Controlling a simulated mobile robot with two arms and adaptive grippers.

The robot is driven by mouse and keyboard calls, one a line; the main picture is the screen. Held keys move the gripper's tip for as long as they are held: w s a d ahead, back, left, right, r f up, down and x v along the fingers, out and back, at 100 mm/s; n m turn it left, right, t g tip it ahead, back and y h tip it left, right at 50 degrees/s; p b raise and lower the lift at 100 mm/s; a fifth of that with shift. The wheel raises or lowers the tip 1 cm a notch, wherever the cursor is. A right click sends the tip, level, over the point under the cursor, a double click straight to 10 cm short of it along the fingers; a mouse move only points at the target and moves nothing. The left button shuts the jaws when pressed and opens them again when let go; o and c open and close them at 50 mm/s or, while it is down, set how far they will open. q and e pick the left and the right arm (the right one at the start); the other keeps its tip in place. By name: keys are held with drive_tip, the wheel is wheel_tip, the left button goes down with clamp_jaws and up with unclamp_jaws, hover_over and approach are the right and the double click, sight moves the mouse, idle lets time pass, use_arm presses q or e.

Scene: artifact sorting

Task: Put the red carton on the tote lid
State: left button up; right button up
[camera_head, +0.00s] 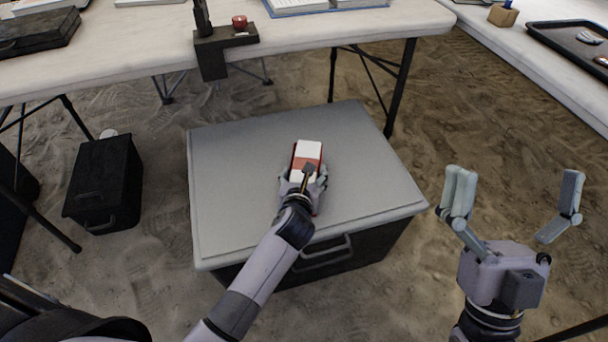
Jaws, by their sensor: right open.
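The red carton (308,150), red with a white top panel, is at the middle of the grey tote lid (235,165). It appears to lie flat on the lid, but its near end is largely hidden by my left gripper (304,180). The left gripper's fingers are on either side of the carton, close to its sides. I cannot tell whether they press on it. My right gripper (516,180) is wide open and empty, over the sandy floor to the right of the tote.
A black box (105,185) stands left of the tote. Another table with a dark tray (570,42) is at upper right. The rest of the lid is bare.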

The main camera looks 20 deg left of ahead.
use_arm(q)
drive_tip(key=shift+f, duration=0.1)
drive_tip(key=o, duration=1.6)
